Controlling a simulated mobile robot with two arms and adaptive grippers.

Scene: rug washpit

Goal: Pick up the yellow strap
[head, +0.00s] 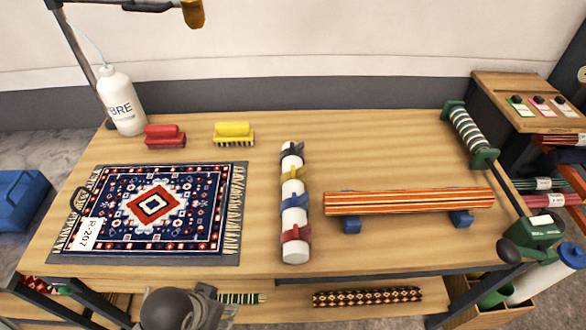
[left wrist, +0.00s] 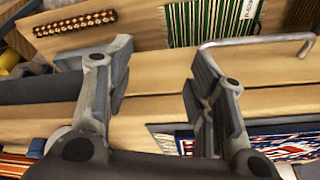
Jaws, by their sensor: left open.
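The yellow strap cannot be made out in that view. My right gripper does not show.
A patterned rug (head: 200,245) lies on the left of the table (head: 260,255). A striped rolled rug (head: 410,201) rests on blue supports at right. Red (head: 165,136) and yellow (head: 234,133) brushes and a white bottle (head: 120,100) stand at the back. A lower shelf (head: 295,312) holds rugs.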

